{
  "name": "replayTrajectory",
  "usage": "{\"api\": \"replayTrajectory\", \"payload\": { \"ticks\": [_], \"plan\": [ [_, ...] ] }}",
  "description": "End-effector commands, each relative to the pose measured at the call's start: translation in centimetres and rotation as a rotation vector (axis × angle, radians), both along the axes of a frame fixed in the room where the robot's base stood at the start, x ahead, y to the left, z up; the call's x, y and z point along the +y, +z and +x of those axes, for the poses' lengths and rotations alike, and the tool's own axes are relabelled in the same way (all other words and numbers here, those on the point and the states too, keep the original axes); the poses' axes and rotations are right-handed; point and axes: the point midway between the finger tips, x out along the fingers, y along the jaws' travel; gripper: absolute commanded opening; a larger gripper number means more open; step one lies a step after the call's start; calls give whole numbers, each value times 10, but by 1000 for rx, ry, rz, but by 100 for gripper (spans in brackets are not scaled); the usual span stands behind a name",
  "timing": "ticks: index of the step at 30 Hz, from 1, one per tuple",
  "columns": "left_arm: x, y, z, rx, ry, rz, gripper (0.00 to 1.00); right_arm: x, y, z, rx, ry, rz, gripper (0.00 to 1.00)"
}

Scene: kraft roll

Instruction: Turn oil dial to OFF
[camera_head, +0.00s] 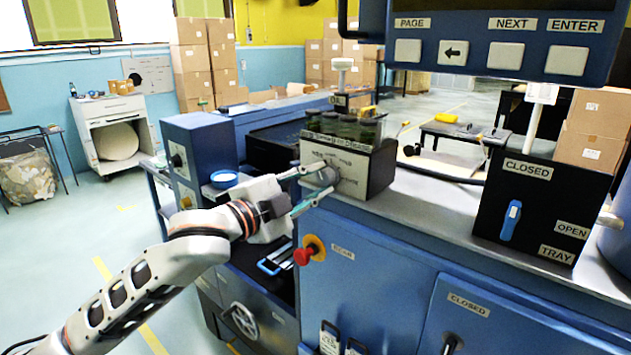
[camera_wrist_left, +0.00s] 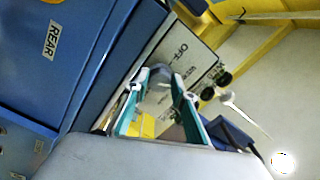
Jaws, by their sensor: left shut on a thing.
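The oil dial (camera_head: 326,177) is a grey knob on the white front panel (camera_head: 354,186) of a small box on the blue machine. My left gripper (camera_head: 319,181) reaches in from the left, with its fingers around the dial, shut on it. In the left wrist view the two teal-edged fingertips (camera_wrist_left: 159,82) straddle the grey dial (camera_wrist_left: 161,74). The word OFF shows on the panel (camera_wrist_left: 183,52) beside the dial there. The dial is partly covered by the fingers, and its exact setting cannot be read. My right gripper is not in view.
A red knob (camera_head: 304,255) on a yellow base sits just below the gripper. A black box with a blue lever (camera_head: 511,221) stands right; a control panel (camera_head: 490,50) hangs above. The counter between is mostly clear.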

Motion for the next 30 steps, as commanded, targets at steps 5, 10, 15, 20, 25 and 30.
{"api": "replayTrajectory", "payload": {
  "ticks": [5, 10, 15, 20, 25, 30],
  "plan": [
    [-1, -1, 0, 101, 0, -138, 4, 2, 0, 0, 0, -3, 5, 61],
    [-1, -1, -1, 195, -1, -270, 4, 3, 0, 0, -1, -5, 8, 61],
    [-2, -2, -1, 292, 0, -400, 4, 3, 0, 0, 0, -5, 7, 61],
    [-2, -2, -1, 379, -1, -523, 4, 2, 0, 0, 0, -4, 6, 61],
    [-2, -2, -2, 469, -1, -646, 4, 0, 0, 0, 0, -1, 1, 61],
    [-3, -2, -2, 546, -1, -753, 4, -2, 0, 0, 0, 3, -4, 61]
  ]
}}
